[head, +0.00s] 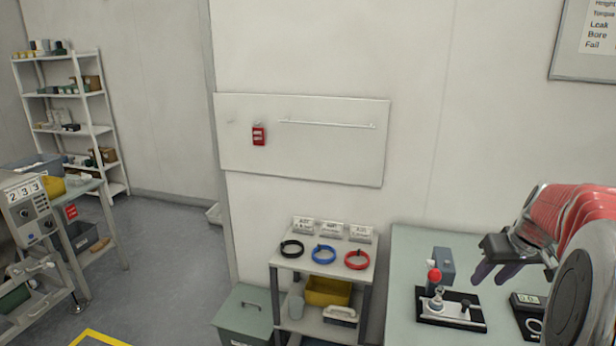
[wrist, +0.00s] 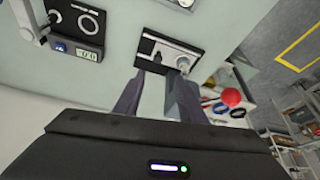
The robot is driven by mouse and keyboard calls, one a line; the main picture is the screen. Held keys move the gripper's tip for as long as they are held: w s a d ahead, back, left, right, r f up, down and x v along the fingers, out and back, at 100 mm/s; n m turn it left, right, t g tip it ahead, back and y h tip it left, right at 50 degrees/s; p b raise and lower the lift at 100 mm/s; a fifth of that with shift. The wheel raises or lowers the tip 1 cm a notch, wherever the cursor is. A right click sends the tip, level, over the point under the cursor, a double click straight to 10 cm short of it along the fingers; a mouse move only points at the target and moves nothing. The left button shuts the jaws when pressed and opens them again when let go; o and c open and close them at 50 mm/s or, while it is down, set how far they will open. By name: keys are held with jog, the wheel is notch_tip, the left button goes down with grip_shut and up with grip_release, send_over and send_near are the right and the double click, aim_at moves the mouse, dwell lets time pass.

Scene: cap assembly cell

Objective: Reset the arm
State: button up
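My gripper (head: 497,273) is at the right of the head view, above the green-topped bench (head: 405,255). It stands over and to the right of a black fixture (head: 462,314) with a red ball (head: 434,275). In the wrist view my gripper (wrist: 155,95) shows two grey fingers spread apart, with no object held between them. The fixture also shows just past the fingertips in the wrist view (wrist: 153,45), with the red ball (wrist: 231,97) to the right of the fingers. I cannot tell whether the fingers touch anything.
A black gauge with a display (head: 527,312) sits on the bench under my arm. A small cart (head: 285,262) holds black, blue and red rings. A green bin (head: 243,318) stands beside it. Shelves (head: 75,95) are at the far left. Grey floor is open between.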

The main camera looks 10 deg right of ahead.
jog(key=s+a+n, duration=0.1)
jog(key=s+a, duration=0.4)
jog(key=a, duration=0.6)
jog(key=s+a+r, duration=0.1)
jog(key=s+a, duration=0.5)
jog(key=a, duration=0.6)
jog(key=s+a+n+t+y, duration=0.1)
jog(key=s+a, duration=0.4)
jog(key=a, duration=0.7)
jog(key=shift+s+a+r+n, duration=0.15)
jog(key=shift+r+n, duration=0.1)
jog(key=shift+n, duration=0.05)
